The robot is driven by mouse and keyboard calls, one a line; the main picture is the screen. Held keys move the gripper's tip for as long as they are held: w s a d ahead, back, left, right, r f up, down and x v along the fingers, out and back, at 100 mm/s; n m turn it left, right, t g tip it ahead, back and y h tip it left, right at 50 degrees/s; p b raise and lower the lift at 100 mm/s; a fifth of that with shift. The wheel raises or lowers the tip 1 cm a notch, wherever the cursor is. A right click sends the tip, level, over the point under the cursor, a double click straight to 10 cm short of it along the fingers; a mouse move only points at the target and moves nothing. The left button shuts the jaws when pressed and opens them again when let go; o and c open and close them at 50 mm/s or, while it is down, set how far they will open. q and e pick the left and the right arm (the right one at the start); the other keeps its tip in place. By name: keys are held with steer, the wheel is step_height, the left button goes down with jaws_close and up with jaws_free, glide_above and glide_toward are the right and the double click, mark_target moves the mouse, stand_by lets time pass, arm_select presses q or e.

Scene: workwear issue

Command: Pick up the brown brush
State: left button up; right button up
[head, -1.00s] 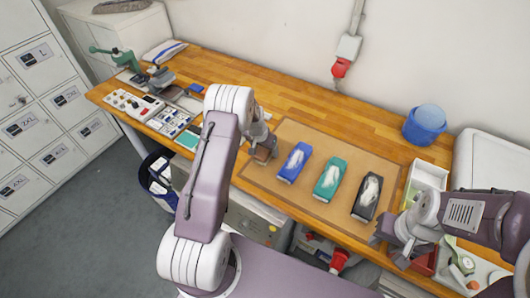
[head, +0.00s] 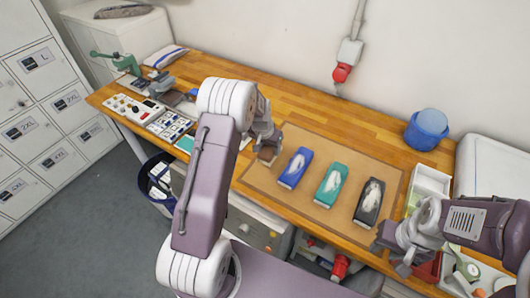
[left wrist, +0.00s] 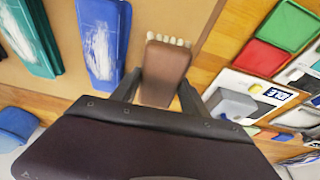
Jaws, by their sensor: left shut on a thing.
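The brown brush (head: 267,154) is at the left end of the tan mat (head: 333,213), left of the blue item. My left gripper (head: 268,142) is shut on it from above. In the left wrist view the brush (left wrist: 166,72) sits between the two fingers, brown back facing the camera, with a row of pale bristles at its far edge. I cannot tell whether it touches the mat. My right gripper (head: 390,256) is empty and looks open near the table's front right.
Blue (head: 295,168), green (head: 331,185) and black (head: 370,200) items with white patches lie in a row on the mat. Control boxes (head: 170,124) fill the left end. The back strip is clear.

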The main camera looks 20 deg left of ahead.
arm_select(q)
steer(key=s+d+r+b, duration=0.1)
steer(key=s+d+r, duration=0.3)
steer(key=d, duration=0.4)
steer(key=shift+d+r+b, duration=0.25)
steer(key=shift+r+b, duration=0.1)
steer(key=shift+r, duration=0.45)
